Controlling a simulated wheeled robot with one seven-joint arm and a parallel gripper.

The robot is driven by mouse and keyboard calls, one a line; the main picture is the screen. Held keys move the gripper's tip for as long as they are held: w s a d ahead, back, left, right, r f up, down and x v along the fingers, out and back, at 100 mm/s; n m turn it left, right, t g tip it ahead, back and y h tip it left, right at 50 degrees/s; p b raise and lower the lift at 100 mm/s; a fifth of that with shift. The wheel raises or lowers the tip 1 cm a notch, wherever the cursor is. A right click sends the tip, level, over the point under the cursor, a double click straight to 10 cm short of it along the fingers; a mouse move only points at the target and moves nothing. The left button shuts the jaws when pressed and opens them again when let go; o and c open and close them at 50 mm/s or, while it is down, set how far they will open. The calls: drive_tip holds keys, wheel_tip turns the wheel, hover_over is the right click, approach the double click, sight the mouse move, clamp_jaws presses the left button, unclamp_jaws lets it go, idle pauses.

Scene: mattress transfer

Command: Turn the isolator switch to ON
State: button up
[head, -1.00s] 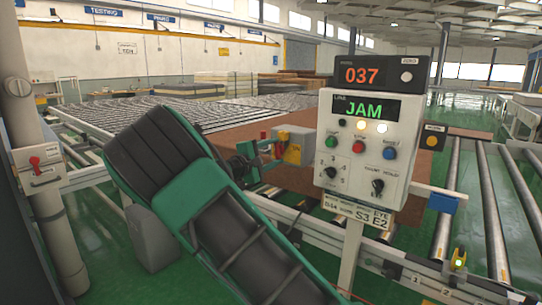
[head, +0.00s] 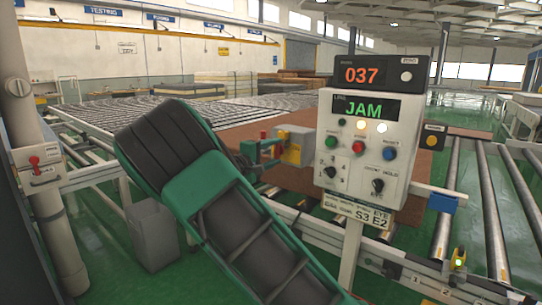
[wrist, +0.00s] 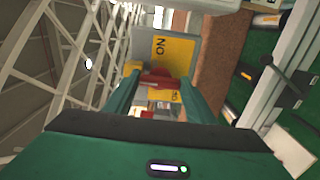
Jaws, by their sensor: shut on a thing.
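The isolator switch (head: 291,147) is a grey and yellow box beside the conveyor, left of the control panel in the head view. In the wrist view its yellow plate (wrist: 174,48) carries the word ON, seen turned on its side. My gripper (wrist: 155,86) is shut on the red handle (wrist: 156,79), which lies across between the two green fingers. In the head view my gripper (head: 266,151) reaches the box from the left. My arm hides part of the scene there, and the exact angle of the handle is hard to tell.
The control panel (head: 366,150) stands close right of the switch and reads JAM, with 037 on the display above. Bare rollers (head: 495,210) run at the right. A grey bin (head: 153,238) stands below my arm. A post with another red-handled box (head: 38,168) is at the left.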

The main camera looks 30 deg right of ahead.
drive_tip(key=o, duration=1)
drive_tip(key=shift+f, duration=0.3)
drive_tip(key=shift+o, duration=0.2)
drive_tip(key=shift+r, duration=0.1)
drive_tip(key=v, duration=1)
drive_tip(key=shift+a, duration=0.35)
drive_tip(key=shift+s, duration=0.1)
drive_tip(key=s+d+f+m+g+y, duration=0.3)
drive_tip(key=s+d+f+y, duration=0.1)
drive_tip(key=s+d+f, duration=0.4)
drive_tip(key=s+d+f+m+g+y, duration=0.3)
drive_tip(key=s+d+f+y, duration=0.25)
drive_tip(key=s, duration=0.45)
drive_tip(key=s+a+m+y, duration=0.2)
drive_tip(key=s+a+y, duration=0.2)
drive_tip(key=s, duration=0.8)
drive_tip(key=s+a+m+y, duration=0.2)
drive_tip(key=s+a, duration=0.5)
drive_tip(key=s, duration=0.5)
drive_tip(key=shift+s+f+y, duration=0.25)
drive_tip(key=shift+f+y, duration=0.05)
drive_tip(key=shift+y, duration=0.55)
